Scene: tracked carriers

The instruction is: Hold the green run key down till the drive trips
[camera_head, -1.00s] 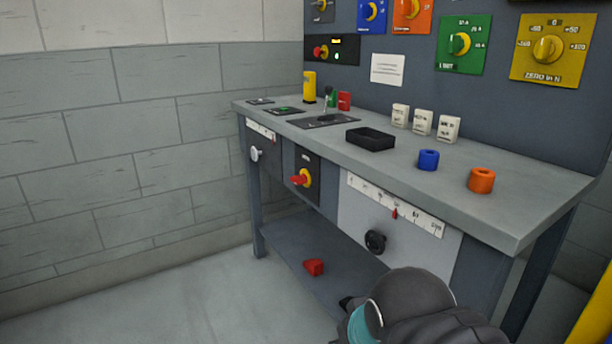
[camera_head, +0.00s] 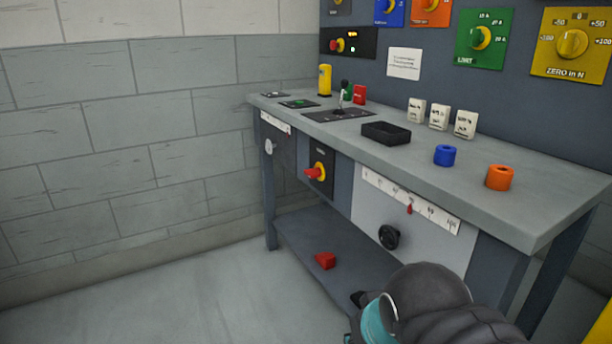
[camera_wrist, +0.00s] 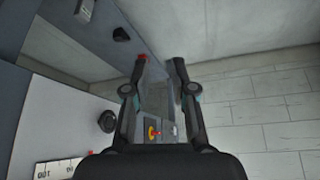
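A small green key (camera_head: 299,103) sits on a dark plate at the far left of the bench top in the head view. I take it to be the run key. Its face is too small to read. A red and yellow control (camera_head: 337,46) and small lit indicators are on a black panel (camera_head: 365,42) above. My gripper (camera_wrist: 159,62) is open and empty in the wrist view, fingers apart, low in front of the bench and well away from the green key.
A red-yellow switch (camera_head: 316,173) and handwheel (camera_head: 388,237) protrude in front. The floor at left is clear.

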